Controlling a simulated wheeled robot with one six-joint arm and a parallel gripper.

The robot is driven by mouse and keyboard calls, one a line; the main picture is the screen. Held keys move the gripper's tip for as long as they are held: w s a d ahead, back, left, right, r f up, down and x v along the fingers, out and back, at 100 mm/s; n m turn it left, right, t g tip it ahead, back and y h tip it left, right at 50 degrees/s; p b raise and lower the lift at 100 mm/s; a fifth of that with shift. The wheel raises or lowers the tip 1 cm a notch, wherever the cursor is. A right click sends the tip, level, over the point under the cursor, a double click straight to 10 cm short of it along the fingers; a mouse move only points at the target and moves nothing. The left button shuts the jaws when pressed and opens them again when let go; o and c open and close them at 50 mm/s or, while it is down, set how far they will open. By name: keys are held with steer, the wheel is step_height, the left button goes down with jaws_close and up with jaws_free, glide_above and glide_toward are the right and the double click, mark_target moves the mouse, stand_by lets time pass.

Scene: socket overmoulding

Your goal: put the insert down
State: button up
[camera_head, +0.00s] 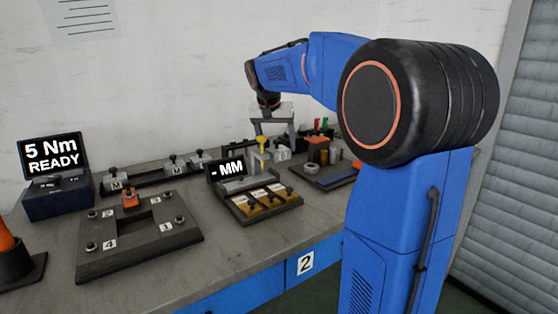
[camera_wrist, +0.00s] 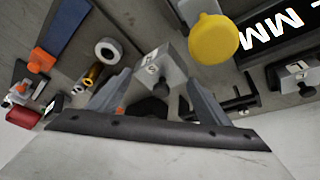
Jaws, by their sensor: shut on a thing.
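The insert is a pale grey block with a dark knob and an S label (camera_wrist: 153,68). In the wrist view it sits between the two fingers of my gripper (camera_wrist: 159,78), which is shut on it. In the head view my gripper (camera_head: 272,128) points down at the back of the bench, and the S-labelled insert (camera_head: 284,155) shows low beneath it. I cannot tell whether the insert touches the surface under it.
A yellow-topped post (camera_head: 262,144) stands close beside the insert, also large in the wrist view (camera_wrist: 213,37). An MM display (camera_head: 228,168) and tray (camera_head: 265,213) are in front. M-labelled blocks (camera_head: 116,180) line the back left.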

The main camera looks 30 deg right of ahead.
mark_target(277, 158)
steer(key=shift+f, duration=2.8)
steer(key=o, duration=1.2)
steer(key=shift+f, duration=0.15)
steer(key=shift+c, duration=0.2)
steer(key=o, duration=0.4)
